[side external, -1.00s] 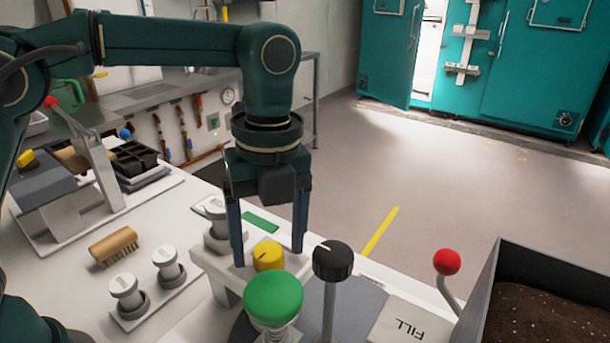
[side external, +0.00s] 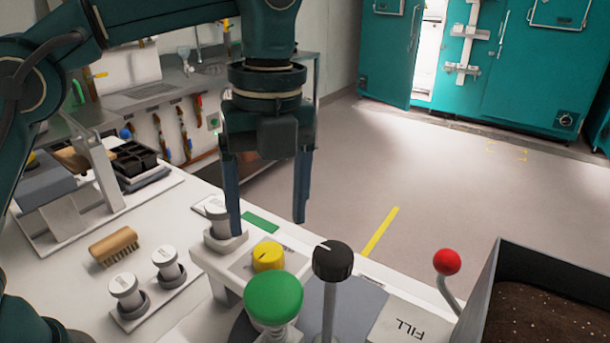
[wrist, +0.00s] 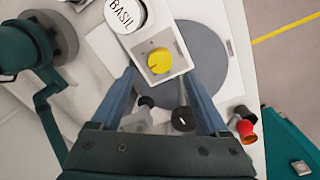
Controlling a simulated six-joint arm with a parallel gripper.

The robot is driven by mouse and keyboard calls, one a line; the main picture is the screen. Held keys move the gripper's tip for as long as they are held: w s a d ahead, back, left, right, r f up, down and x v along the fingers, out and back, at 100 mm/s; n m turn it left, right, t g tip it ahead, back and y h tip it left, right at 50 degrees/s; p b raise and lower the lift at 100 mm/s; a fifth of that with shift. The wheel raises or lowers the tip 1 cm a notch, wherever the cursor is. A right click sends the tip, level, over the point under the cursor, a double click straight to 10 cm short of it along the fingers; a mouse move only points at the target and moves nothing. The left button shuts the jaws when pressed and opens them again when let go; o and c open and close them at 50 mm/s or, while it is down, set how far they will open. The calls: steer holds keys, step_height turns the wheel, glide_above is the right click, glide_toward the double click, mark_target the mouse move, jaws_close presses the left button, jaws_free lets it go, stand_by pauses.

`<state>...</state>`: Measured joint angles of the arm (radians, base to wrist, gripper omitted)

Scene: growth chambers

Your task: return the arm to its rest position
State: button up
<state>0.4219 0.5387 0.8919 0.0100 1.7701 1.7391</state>
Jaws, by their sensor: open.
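My gripper (side external: 270,222) points straight down in the side external view, its two blue fingers apart and nothing between them. It hangs above the yellow knob (side external: 268,256), with a gap between the fingertips and the knob. In the wrist view the yellow knob (wrist: 159,61) sits on a white box beyond the open fingers (wrist: 165,90). My arm reaches in from the left, and its upper part is cut off by the top of the picture.
A green button (side external: 273,298), a black knob (side external: 333,260) and a red-balled lever (side external: 447,262) stand near the gripper. A soil bin (side external: 490,285) is at right. The floor beyond is clear.

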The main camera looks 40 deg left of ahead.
steer(key=s+a+r+n+t, duration=0.3)
steer(key=s+a+r+n, duration=0.3)
steer(key=a, duration=0.3)
steer(key=s+a+f+n+t, duration=0.1)
steer(key=s+f+n, duration=0.1)
steer(key=f+n, duration=0.3)
steer(key=s+a+f+n+t, duration=0.2)
steer(key=s+f+n, duration=0.1)
steer(key=n, duration=1)
steer(key=shift+a+f+n, duration=0.15)
steer(key=shift+f+n, duration=0.25)
steer(key=shift+f, duration=0.45)
steer(key=shift+s, duration=0.1)
